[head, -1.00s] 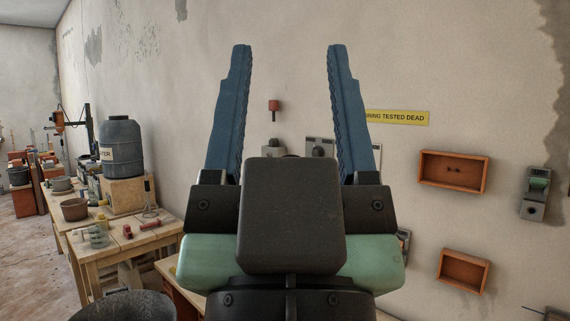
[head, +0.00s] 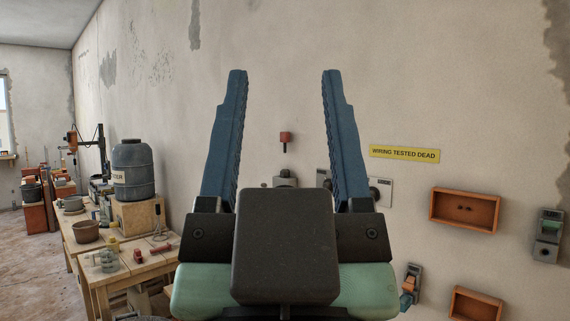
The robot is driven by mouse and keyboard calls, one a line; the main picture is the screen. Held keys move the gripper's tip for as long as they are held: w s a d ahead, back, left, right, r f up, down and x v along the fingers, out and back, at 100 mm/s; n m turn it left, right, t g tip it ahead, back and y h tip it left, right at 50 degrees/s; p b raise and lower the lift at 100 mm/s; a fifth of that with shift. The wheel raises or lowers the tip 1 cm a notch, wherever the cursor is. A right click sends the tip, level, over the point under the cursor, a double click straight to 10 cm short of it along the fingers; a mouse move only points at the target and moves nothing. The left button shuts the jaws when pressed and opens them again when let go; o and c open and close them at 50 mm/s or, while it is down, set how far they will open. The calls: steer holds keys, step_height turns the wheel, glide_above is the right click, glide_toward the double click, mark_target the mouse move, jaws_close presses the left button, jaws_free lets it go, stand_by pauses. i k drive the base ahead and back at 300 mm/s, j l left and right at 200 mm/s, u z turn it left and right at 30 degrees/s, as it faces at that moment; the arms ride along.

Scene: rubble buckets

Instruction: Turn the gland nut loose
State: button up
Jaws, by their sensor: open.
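My gripper (head: 281,85) is in the middle of the head view, its two long blue jaws wide apart and pointing up. Nothing is between the jaws but a view of the wall. I cannot make out the gland nut for certain. Small grey wall fittings (head: 285,179) show between the jaws, low down and partly covered by my gripper. A grey and orange fitting (head: 410,287) is lower right, and a grey box with a green part (head: 547,235) is at the far right.
A red fitting (head: 285,138) and a yellow "WIRING TESTED DEAD" sign (head: 404,153) are on the wall. Open orange boxes (head: 465,209) are set at right. A wooden workbench (head: 110,262) at left carries a blue-grey water barrel (head: 133,170), pots and tools. Floor shows at far left.

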mark_target(284, 172)
steer(key=i+u, duration=0.25)
steer(key=i, duration=2.4)
